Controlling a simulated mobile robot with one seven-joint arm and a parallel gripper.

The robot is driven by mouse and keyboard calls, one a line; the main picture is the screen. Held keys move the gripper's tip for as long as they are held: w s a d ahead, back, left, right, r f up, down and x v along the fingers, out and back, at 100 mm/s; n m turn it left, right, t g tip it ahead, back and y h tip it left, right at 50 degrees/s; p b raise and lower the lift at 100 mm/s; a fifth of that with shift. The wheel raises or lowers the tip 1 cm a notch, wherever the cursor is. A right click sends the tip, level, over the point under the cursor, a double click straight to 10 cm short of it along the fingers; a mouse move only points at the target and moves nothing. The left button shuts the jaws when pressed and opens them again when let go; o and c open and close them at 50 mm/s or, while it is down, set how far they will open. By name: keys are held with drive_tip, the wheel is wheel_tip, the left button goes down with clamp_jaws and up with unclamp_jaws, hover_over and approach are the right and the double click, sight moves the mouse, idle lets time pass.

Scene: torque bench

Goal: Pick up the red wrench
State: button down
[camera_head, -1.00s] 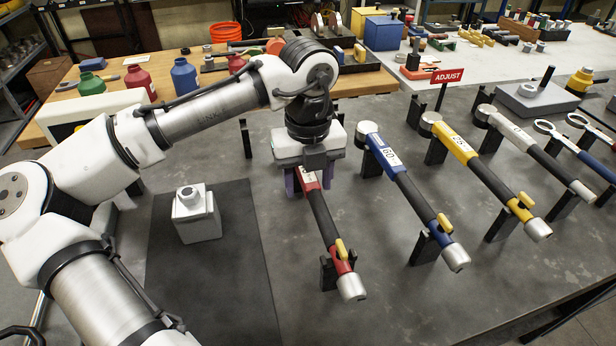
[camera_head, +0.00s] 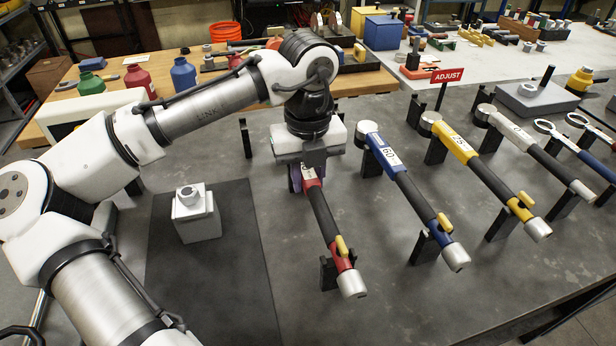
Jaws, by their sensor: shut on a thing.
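The red wrench (camera_head: 322,215) has a red head section, a black handle, a yellow lever and a silver end cap. It slants toward the front of the grey bench, with its lower end at a black holder (camera_head: 328,273). My gripper (camera_head: 308,178) is over its upper end, pointing down, and is shut on the red section. The wrench's head is hidden by my gripper and wrist. I cannot tell whether the wrench is clear of its holder.
A blue wrench (camera_head: 408,190), a yellow wrench (camera_head: 480,170) and a white one (camera_head: 535,150) rest in holders to the right. A grey block with a bolt (camera_head: 195,213) stands on a dark mat (camera_head: 235,285) to the left.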

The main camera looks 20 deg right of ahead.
sight(307, 172)
wheel_tip(307, 172, up, 20)
drive_tip(key=p, duration=0.1)
drive_tip(key=shift+f, duration=0.25)
drive_tip(key=shift+a, duration=0.1)
